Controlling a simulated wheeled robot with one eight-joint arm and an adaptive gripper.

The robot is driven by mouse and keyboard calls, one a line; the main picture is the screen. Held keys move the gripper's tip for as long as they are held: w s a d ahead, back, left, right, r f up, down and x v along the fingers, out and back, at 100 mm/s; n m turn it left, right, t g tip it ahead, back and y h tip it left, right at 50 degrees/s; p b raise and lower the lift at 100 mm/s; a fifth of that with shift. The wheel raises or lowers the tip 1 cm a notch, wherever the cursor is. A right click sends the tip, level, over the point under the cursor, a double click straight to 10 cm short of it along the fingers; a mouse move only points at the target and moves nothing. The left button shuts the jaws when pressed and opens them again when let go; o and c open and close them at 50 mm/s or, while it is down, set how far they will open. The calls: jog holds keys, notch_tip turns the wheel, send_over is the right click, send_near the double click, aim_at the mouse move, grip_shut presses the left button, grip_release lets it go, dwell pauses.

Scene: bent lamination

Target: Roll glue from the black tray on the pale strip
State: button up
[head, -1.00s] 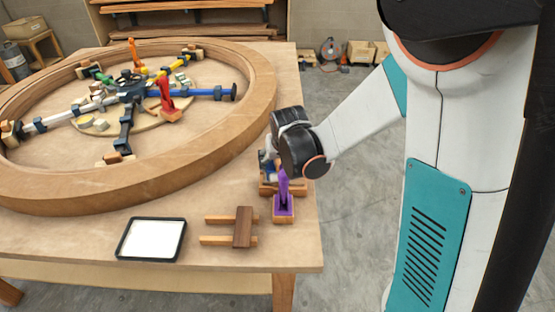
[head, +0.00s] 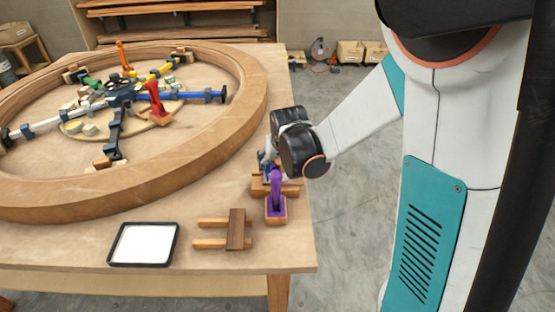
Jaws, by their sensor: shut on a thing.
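The black tray (head: 142,265) lies flat at the table's front, with a white fill inside its rim. To its right, a dark brown strip (head: 236,230) lies across two pale wooden bars (head: 208,244). I cannot tell for sure which piece is the pale strip. My gripper (head: 266,168) is low at the table's right edge, behind an upright purple tool (head: 276,190) on a small wooden block. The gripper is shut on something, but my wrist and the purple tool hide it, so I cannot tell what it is. No roller shows clearly.
A large curved wooden ring (head: 215,150) fills the table's back and left. Coloured clamp arms, including a red one (head: 155,103), stand inside it. Bare table (head: 60,245) lies left of the tray.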

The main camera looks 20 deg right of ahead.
jog(key=shift+s+r, duration=0.1)
jog(key=shift+a+r+p, duration=0.1)
jog(key=shift+r+p, duration=2.05)
jog(key=shift+r, duration=0.8)
jog(key=shift+r+p, duration=1.2)
jog(key=shift+r, duration=0.35)
jog(key=shift+f, duration=0.1)
jog(key=f+m+b, duration=0.1)
jog(key=f, duration=0.1)
jog(key=f+h+b, duration=0.1)
jog(key=f+b, duration=0.1)
jog(key=f+m+b, duration=0.1)
jog(key=f+b, duration=0.1)
jog(key=shift+d+f+m, duration=0.1)
jog(key=shift+d+m, duration=0.2)
jog(key=shift+d, duration=0.1)
jog(key=shift+w, duration=0.25)
